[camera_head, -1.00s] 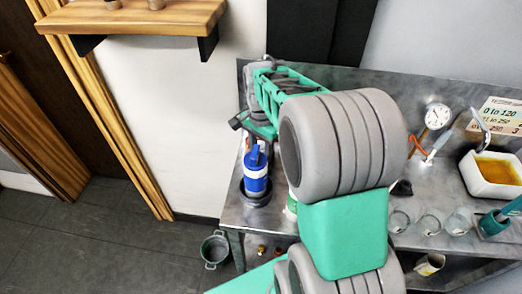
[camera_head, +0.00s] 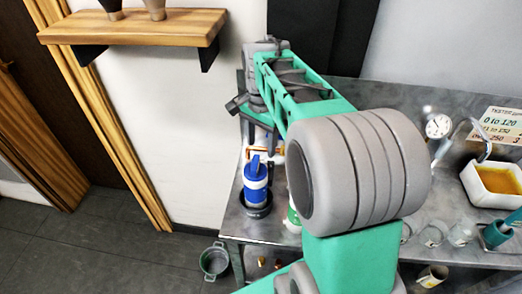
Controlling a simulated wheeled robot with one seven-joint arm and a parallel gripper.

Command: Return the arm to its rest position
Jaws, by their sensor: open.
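My arm, green and grey, reaches up and across the metal table from the lower middle of the head view. My gripper (camera_head: 262,133) is at the far end of the arm, over the left back part of the table, pointing down. Its fingers show small and dark, apart, with nothing seen between them. Just in front of and below it stands a blue and white canister (camera_head: 256,182) in a dark round base on the table's left end. The big grey arm joint hides the middle of the table.
The metal table (camera_head: 236,222) bears a dial gauge (camera_head: 438,127), a white tray of amber liquid (camera_head: 492,183), several glass cups and a printed card (camera_head: 499,124) at right. A wooden shelf (camera_head: 135,31) juts from the wall at upper left. A bucket (camera_head: 214,260) stands on the floor.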

